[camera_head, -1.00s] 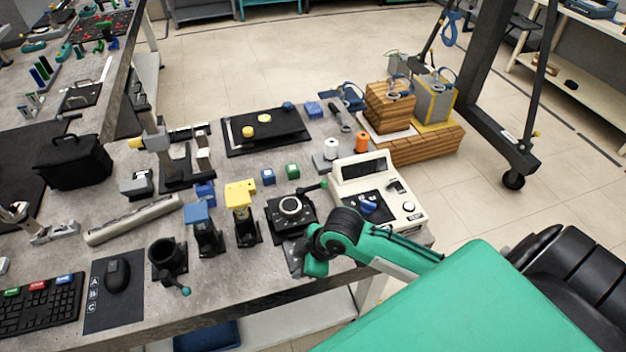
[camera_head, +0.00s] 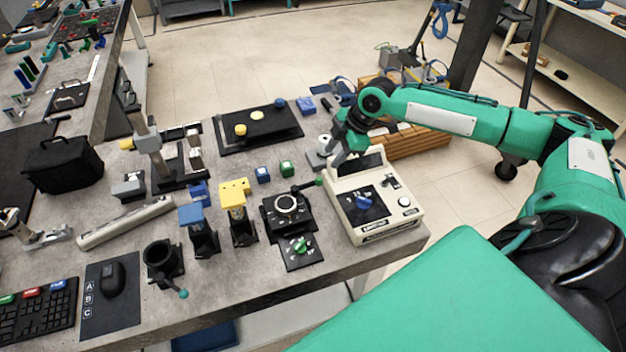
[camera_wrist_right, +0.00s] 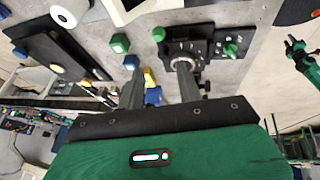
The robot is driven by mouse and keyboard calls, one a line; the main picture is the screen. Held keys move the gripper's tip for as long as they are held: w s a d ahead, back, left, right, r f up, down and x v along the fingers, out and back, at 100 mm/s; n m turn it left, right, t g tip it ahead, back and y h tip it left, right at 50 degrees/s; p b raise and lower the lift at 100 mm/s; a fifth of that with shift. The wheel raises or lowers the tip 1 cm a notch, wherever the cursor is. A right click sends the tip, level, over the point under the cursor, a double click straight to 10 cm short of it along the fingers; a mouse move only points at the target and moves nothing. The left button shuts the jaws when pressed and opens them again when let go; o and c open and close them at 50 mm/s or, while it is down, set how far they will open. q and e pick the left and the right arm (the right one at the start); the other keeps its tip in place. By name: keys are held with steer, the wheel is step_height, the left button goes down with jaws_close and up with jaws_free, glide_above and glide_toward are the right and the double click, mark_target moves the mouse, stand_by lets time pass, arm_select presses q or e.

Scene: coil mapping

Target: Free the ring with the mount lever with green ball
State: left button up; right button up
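The black mount (camera_head: 272,222) stands on the grey table, left of the cream console. A silver ring (camera_head: 287,206) sits in its round top, and its lever ends in a green ball (camera_head: 319,182). In the wrist view the ring (camera_wrist_right: 182,62) shows beyond the fingers, and the green ball (camera_wrist_right: 158,34) is to its upper left. My right gripper (camera_head: 343,154) is raised near the console's back left corner, apart from the lever. The wrist view shows its two fingers (camera_wrist_right: 159,78) spread with nothing between them.
The cream console (camera_head: 380,212) stands right of the mount. A panel with a green knob (camera_head: 301,247) lies in front. A yellow-topped stand (camera_head: 236,193) and blue-topped stand (camera_head: 193,215) are to the left. Green (camera_head: 286,168) and blue (camera_head: 263,174) cubes lie behind.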

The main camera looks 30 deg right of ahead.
mark_target(313, 182)
steer(key=p+x, duration=0.3)
steer(key=x, duration=1)
steer(key=shift+f, duration=0.15)
jaws_close()
